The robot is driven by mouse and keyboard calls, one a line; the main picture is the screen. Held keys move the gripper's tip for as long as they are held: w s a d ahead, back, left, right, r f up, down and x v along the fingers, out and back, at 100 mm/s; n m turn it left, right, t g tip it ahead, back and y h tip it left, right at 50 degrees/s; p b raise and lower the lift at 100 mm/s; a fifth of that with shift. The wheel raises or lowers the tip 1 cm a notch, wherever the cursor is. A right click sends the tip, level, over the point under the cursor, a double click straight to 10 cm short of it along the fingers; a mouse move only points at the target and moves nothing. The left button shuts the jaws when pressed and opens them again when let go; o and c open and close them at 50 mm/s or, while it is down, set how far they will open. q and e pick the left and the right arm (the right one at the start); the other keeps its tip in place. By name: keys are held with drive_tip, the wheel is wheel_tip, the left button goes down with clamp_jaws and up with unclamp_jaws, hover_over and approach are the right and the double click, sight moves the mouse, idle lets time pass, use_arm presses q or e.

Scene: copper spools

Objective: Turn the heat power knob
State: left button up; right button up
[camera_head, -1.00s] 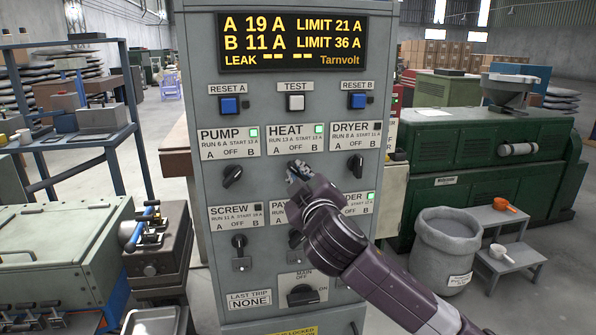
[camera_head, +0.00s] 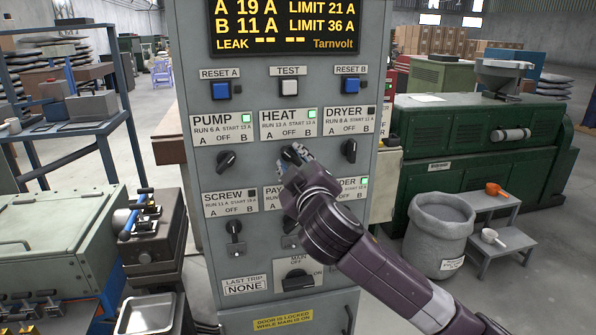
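The grey control panel (camera_head: 190,185) stands in front of me. Its HEAT label (camera_head: 287,124) has a lit green lamp at its upper right. Below it, the black heat power knob (camera_head: 289,152) shows only in part. My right gripper (camera_head: 296,162) is at this knob, with its arm coming in from the lower right. Its fingers overlap the knob, and I cannot tell how far they are closed or whether they grip it. The knob's exact angle is hidden. My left gripper is not in view.
The pump knob (camera_head: 226,160) and dryer knob (camera_head: 349,150) flank the heat knob. My arm partly covers the lower row of labels. The main switch (camera_head: 298,280) is below. The display (camera_head: 284,27) reads A 19 A, B 11 A.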

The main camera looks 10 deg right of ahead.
drive_tip(key=s, duration=1.1)
